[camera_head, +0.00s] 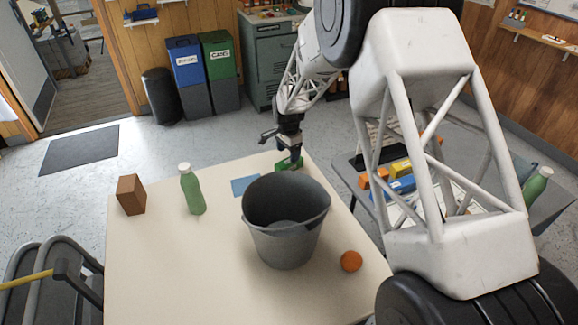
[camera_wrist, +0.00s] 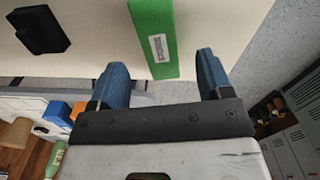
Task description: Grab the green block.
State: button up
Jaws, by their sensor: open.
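The green block (camera_wrist: 153,38) lies on the cream table, with a small white label on its face. In the wrist view its near end shows between the two blue fingertips of my gripper (camera_wrist: 160,68), with a gap on each side. In the head view the green block (camera_head: 284,165) is at the table's far edge, partly hidden by my gripper (camera_head: 291,160), which is right above or at it. My gripper is open and holds nothing. I cannot tell the exact height between fingertips and block.
A grey bucket (camera_head: 284,245) stands just in front of the block. A blue sheet (camera_head: 245,186), green bottle (camera_head: 193,192), brown block (camera_head: 131,196) and orange ball (camera_head: 351,261) are on the table. A dark object (camera_wrist: 38,30) lies left in the wrist view.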

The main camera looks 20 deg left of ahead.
aim_at(289, 165)
jog(key=shift+f, duration=0.25)
jog(key=shift+w+d+f, duration=0.1)
jog(key=shift+f, duration=2.4)
jog(key=shift+c, duration=0.4)
jog(key=c, duration=1)
